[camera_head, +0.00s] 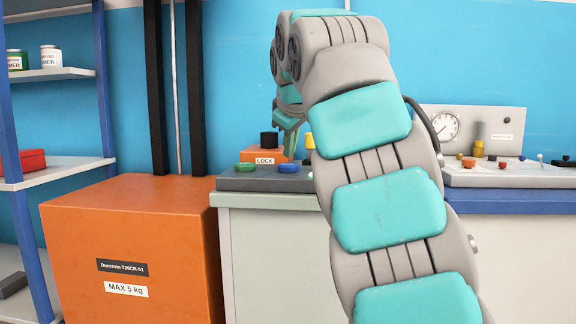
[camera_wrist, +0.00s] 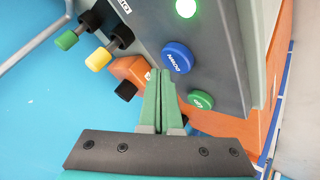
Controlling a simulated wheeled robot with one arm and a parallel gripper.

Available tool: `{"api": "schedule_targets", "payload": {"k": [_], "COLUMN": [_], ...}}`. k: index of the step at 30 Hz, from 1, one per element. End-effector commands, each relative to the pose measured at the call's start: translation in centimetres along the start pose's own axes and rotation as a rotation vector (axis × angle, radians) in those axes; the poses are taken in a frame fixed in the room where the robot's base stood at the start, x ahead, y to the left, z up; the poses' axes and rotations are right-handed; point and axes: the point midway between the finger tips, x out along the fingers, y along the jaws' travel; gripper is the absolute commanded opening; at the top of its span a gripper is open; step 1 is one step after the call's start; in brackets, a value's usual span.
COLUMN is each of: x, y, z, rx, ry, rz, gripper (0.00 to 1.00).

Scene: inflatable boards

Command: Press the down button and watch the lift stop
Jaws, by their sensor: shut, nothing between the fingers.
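The blue button (camera_wrist: 177,57), marked DOWN, is on the dark control panel (camera_wrist: 215,55) in the wrist view; it also shows in the head view (camera_head: 289,168). The green button (camera_wrist: 200,99), marked UP, is beside it and shows in the head view (camera_head: 245,168). A lamp (camera_wrist: 186,8) glows green at the top of the wrist view. My gripper (camera_wrist: 160,72) is shut and empty, its tips beside the blue button in the picture; I cannot tell whether they touch it. In the head view my arm partly hides the panel. A large orange box (camera_head: 130,215) marked MAX 5 kg stands before black rails (camera_head: 155,90).
An orange LOCK block (camera_head: 265,156) with a black knob (camera_head: 268,140) stands behind the buttons. Yellow (camera_wrist: 98,59) and green (camera_wrist: 66,40) knobs stick out nearby. Another panel with a gauge (camera_head: 445,126) is at the right, and a shelf (camera_head: 60,170) at the left.

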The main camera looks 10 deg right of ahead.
Motion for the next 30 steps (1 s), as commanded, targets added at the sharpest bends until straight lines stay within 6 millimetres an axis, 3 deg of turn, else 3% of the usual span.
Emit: {"api": "schedule_targets", "payload": {"k": [30], "x": [0.63], "y": [-0.46], "z": [0.48], "rx": [0.000], "ry": [0.000], "rz": [0.000], "gripper": [0.00]}}
